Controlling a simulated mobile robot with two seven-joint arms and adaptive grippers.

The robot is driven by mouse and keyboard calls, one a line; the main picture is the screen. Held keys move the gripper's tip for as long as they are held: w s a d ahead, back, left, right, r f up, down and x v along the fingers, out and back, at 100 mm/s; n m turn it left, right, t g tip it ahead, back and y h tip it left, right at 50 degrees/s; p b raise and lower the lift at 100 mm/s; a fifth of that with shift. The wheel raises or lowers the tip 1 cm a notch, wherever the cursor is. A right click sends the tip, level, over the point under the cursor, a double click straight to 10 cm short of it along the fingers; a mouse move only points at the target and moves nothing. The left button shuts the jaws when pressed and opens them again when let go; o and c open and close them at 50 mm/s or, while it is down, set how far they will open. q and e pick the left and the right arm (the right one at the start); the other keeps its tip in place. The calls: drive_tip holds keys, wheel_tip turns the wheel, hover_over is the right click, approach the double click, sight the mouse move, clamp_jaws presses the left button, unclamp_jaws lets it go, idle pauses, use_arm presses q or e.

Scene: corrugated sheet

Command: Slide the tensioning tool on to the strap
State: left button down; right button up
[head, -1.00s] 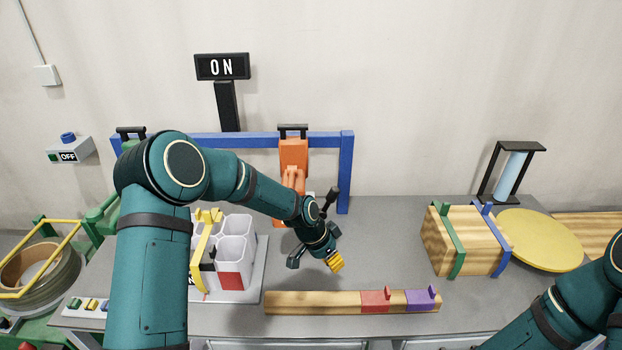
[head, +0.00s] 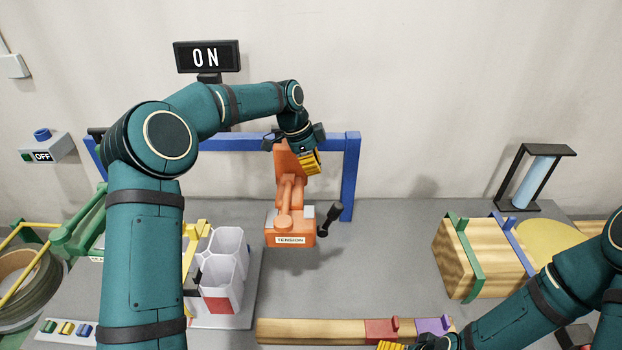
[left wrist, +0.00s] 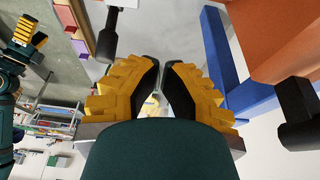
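The orange tensioning tool (head: 291,225), labelled TENSION and with a black-tipped lever on its right, is upright in front of the blue frame. My left gripper (head: 308,160) is at the tool's upper end and hides its top. In the left wrist view its two fingers (left wrist: 161,82) are nearly together with nothing between them; orange housing (left wrist: 283,35) shows to their right. A yellow strap (head: 190,245) stands at the white tubes, partly hidden by my left arm. My right gripper (head: 392,346) is cut off at the bottom edge, near the red and purple blocks.
The blue frame (head: 351,180) stands along the back. White tubes (head: 226,270) are at centre left. A wooden block (head: 470,262) with green and blue straps is at right. A wooden bar (head: 305,330) lies in front. Grey table right of the tool is clear.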

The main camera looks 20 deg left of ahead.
use_arm(q)
drive_tip(key=s+d+x, duration=0.1)
drive_tip(key=x, duration=0.9)
drive_tip(key=a, duration=0.4)
drive_tip(key=shift+s+a+r, duration=0.3)
drive_tip(key=shift+s, duration=0.05)
drive_tip(key=shift+a, duration=0.15)
drive_tip(key=s+a, duration=0.2)
drive_tip(key=a, duration=0.7)
drive_tip(key=s+a, duration=0.3)
drive_tip(key=a, duration=0.6)
drive_tip(key=shift+s+a, duration=0.25)
drive_tip(key=shift+a, duration=0.15)
